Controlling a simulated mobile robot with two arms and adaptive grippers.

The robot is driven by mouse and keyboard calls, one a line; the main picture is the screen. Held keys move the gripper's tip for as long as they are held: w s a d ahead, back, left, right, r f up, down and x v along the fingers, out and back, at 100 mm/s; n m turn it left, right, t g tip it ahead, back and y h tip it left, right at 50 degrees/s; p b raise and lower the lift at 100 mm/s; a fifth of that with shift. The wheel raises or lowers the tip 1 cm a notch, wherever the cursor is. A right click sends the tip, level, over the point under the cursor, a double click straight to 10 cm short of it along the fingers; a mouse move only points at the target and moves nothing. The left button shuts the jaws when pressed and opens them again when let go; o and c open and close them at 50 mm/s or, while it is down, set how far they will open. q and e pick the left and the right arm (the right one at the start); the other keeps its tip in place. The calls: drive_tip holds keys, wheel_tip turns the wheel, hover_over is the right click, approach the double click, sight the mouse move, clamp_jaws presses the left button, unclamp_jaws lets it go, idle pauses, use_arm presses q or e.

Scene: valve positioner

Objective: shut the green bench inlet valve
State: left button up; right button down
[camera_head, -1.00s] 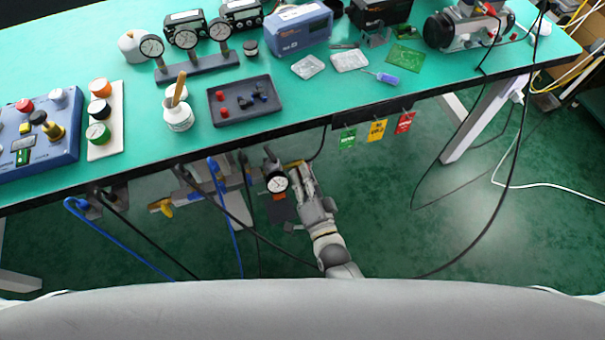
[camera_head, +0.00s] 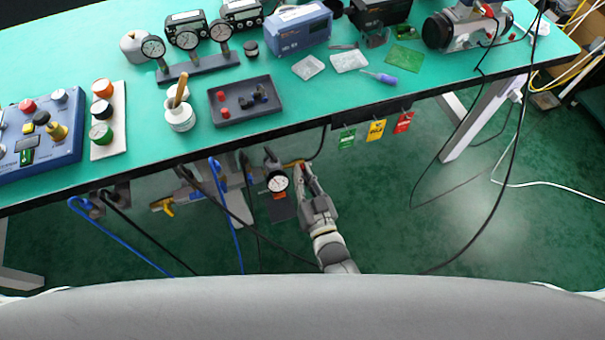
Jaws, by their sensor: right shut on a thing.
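Under the front edge of the green-topped bench (camera_head: 330,88) runs a pipe assembly (camera_head: 236,181) with a round white-faced gauge (camera_head: 277,181). My right gripper (camera_head: 304,168) is just right of the gauge, its fingers pointing up toward the bench edge. It is shut on a small yellow valve handle (camera_head: 293,163), mostly hidden by the fingers. Another yellow handle (camera_head: 163,206) sticks out at the left end of the pipework. I see no clearly green handle; the exact handle angle at my fingers is too small to tell. My left gripper is out of view.
Blue hoses (camera_head: 228,215) and black cables hang under the bench, some crossing close to my right arm. Green, yellow and red tags (camera_head: 376,130) hang from the bench edge to the right. The floor right of my arm is mostly clear.

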drive_tip(key=shift+f+n, duration=0.1)
drive_tip(key=shift+n, duration=0.4)
drive_tip(key=c, duration=1.6)
unclamp_jaws()
drive_tip(key=shift+o, duration=0.2)
drive_tip(key=v, duration=1.2)
